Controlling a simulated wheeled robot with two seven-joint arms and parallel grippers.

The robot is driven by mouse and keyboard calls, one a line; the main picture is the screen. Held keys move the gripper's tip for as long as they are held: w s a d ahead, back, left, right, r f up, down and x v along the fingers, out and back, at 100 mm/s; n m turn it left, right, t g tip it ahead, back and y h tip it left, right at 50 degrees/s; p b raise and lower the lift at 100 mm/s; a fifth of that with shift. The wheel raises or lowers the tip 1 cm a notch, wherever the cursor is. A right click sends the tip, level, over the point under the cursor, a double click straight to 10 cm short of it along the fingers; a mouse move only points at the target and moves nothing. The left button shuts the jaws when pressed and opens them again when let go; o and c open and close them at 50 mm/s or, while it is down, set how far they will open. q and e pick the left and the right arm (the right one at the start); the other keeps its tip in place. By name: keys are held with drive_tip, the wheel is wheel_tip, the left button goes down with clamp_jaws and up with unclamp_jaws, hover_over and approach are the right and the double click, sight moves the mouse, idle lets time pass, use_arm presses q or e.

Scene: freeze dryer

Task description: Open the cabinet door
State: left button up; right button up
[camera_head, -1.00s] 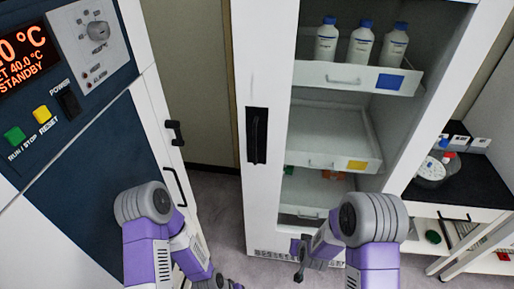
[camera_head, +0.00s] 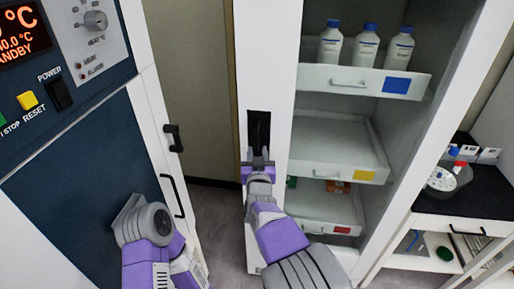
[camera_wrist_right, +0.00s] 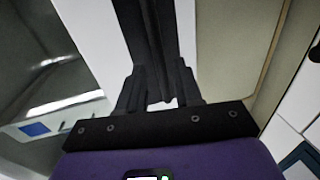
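The white cabinet (camera_head: 270,60) stands in the middle of the head view, its shelves and drawers showing beside a tall white front strip. A black vertical handle (camera_head: 259,125) is set in that strip; it also shows in the right wrist view (camera_wrist_right: 158,35). My right gripper (camera_head: 258,160) is at the lower part of the handle. In the right wrist view its two fingers (camera_wrist_right: 160,80) stand apart, one on each side of the handle bar; firm contact is not visible.
The freeze dryer (camera_head: 85,150) with its own black handles stands close on the left. White bottles (camera_head: 365,45) stand on the cabinet's upper shelf. A black-topped side table (camera_head: 480,190) is at the right. Grey floor shows between dryer and cabinet.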

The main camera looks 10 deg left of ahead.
sight(257, 148)
drive_tip(key=shift+w+a, duration=0.2)
drive_tip(key=shift+w, duration=0.85)
drive_tip(key=shift+w+a, duration=0.15)
drive_tip(key=shift+w, duration=0.9)
clamp_jaws()
drive_tip(key=shift+f, duration=0.1)
